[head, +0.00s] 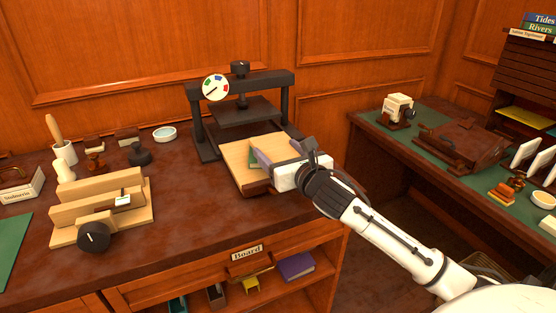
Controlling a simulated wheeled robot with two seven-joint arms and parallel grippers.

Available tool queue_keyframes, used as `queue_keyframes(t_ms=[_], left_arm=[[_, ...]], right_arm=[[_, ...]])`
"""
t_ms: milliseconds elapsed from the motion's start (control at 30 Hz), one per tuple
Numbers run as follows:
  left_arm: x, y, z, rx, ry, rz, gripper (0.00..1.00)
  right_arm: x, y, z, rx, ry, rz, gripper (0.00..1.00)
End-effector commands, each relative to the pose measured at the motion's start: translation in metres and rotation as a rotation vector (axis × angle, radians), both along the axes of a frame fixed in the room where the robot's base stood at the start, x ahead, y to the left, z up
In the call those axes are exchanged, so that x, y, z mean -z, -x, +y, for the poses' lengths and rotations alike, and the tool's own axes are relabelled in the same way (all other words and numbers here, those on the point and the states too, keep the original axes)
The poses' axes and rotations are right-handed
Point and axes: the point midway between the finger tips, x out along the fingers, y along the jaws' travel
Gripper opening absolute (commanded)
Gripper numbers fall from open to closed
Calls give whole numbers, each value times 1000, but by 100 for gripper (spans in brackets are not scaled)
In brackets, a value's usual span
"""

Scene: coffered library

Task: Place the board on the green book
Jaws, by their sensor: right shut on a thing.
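A pale wooden board (237,162) juts from the front of the black press. A small part of the green book (254,158) shows on top of it, beside my right gripper's left finger. My right gripper (279,153) reaches in from the right, low over the press bed, and is shut on a pale wooden board (281,148) between its fingers. The held board's outline blends with the wood below, and the fingers and palm hide much of the book. I cannot tell whether the held board touches the book. My left gripper is out of view.
The press's black frame (205,129) and raised platen (240,111) stand just behind my right gripper. A wooden clamp (100,207) stands at left. An open shelf labelled Board (247,253) is below. A green-topped desk (370,125) stands at right.

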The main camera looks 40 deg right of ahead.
Motion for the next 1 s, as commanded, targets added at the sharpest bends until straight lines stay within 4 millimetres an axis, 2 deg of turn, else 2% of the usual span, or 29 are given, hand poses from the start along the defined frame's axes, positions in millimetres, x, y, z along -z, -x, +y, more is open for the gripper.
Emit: queue_keyframes(t_ms=[33,100,400,433,500,533,833,1000], left_arm=[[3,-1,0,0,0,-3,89],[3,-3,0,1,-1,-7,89],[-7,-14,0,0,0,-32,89],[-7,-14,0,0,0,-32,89],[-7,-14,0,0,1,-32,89],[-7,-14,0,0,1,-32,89],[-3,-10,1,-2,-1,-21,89],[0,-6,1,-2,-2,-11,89]], right_arm=[[12,0,0,2,-6,3,46],[20,0,0,0,-2,1,46],[22,0,0,0,1,1,46],[22,0,0,0,0,2,75],[22,0,0,0,0,2,87],[22,0,0,0,0,2,89],[21,1,0,0,1,1,89],[19,18,4,-1,2,3,89]])
